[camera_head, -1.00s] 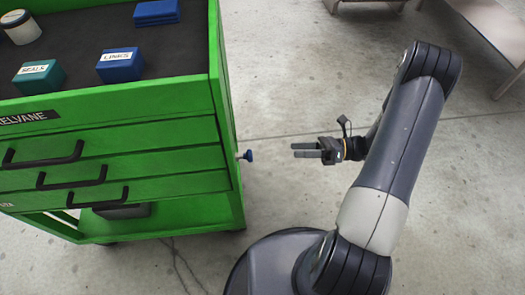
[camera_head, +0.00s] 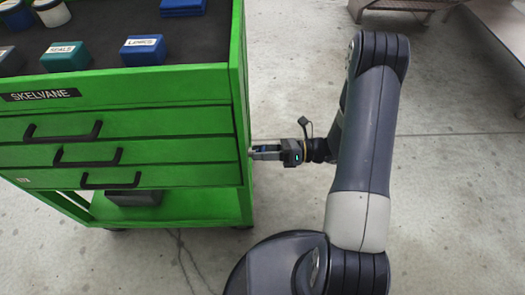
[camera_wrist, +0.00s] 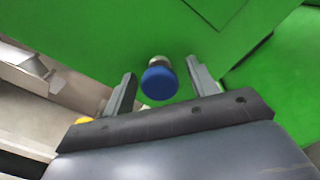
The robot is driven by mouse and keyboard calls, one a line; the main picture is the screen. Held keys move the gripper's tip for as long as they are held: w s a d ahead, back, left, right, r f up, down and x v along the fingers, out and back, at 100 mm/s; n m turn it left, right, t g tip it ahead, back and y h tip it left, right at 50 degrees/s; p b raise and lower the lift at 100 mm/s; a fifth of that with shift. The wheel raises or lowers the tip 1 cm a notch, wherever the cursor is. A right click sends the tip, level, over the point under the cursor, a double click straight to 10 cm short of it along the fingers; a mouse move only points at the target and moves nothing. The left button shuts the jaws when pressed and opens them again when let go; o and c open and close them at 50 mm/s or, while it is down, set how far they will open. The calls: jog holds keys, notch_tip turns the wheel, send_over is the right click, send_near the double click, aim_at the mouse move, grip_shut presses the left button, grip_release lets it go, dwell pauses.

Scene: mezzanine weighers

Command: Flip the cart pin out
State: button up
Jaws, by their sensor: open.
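The cart pin shows in the wrist view as a blue round knob (camera_wrist: 159,83) on a short metallic collar, standing out from the cart's green side panel. My gripper (camera_wrist: 160,85) is open, with one grey finger on each side of the knob. A gap shows between the knob and each finger. In the head view my gripper (camera_head: 258,151) is at the right side of the green cart (camera_head: 130,120), its fingertips close to the panel. The knob is mostly hidden there by the fingers.
The cart top carries a teal box (camera_head: 66,56), a blue box (camera_head: 143,50) and a tin (camera_head: 51,12). Drawers with black handles (camera_head: 62,133) face front. Metal furniture (camera_head: 495,40) stands at the back right. The floor right of my arm is clear.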

jog(key=shift+c, duration=0.4)
grip_shut()
jog(key=d, duration=0.2)
jog(key=shift+d, duration=0.35)
jog(key=shift+o, duration=0.4)
grip_release()
jog(key=shift+d, duration=0.15)
jog(key=shift+d, duration=0.1)
jog(key=d+p, duration=0.1)
jog(key=d, duration=0.9)
jog(key=shift+s+d, duration=0.25)
jog(key=shift+d, duration=0.05)
